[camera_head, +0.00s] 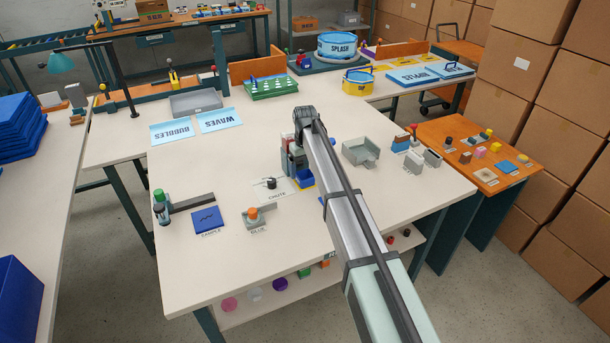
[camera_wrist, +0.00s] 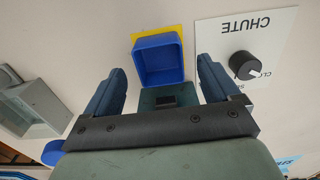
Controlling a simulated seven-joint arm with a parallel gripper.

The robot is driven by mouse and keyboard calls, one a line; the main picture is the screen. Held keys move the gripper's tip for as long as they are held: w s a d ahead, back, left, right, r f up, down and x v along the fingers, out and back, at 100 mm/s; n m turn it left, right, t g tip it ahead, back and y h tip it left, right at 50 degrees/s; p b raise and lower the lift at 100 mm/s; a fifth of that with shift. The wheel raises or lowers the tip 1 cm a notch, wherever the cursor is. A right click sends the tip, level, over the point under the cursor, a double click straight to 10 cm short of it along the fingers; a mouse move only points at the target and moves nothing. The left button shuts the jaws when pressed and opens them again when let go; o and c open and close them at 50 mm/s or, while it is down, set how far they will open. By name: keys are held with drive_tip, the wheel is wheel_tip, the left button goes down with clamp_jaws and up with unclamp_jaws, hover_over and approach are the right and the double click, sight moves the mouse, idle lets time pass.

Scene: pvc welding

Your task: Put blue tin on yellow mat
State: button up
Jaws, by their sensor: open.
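A small open blue tin (camera_wrist: 158,60) shows in the wrist view, with its hollow inside facing me. In the head view the tin (camera_head: 305,178) is partly hidden by my arm. The yellow mat (camera_wrist: 176,31) shows as a strip along the tin's far edge and side, so the tin overlaps it in this view. I cannot tell whether the tin rests on it. In the wrist view my gripper (camera_wrist: 161,68) is open, with one finger on each side of the tin's near end and visible gaps between. The fingers do not touch the tin.
A CHUTE plate with a black knob (camera_wrist: 243,65) lies right of the tin in the wrist view. A grey tray (camera_head: 361,151) stands to the right in the head view. A blue SAMPLE square (camera_head: 207,220) and a GLUE holder (camera_head: 260,216) are front left. Much of the front table is clear.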

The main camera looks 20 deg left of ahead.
wheel_tip(320, 180, up, 9)
drive_tip(key=shift+f, duration=0.15)
idle(0.4)
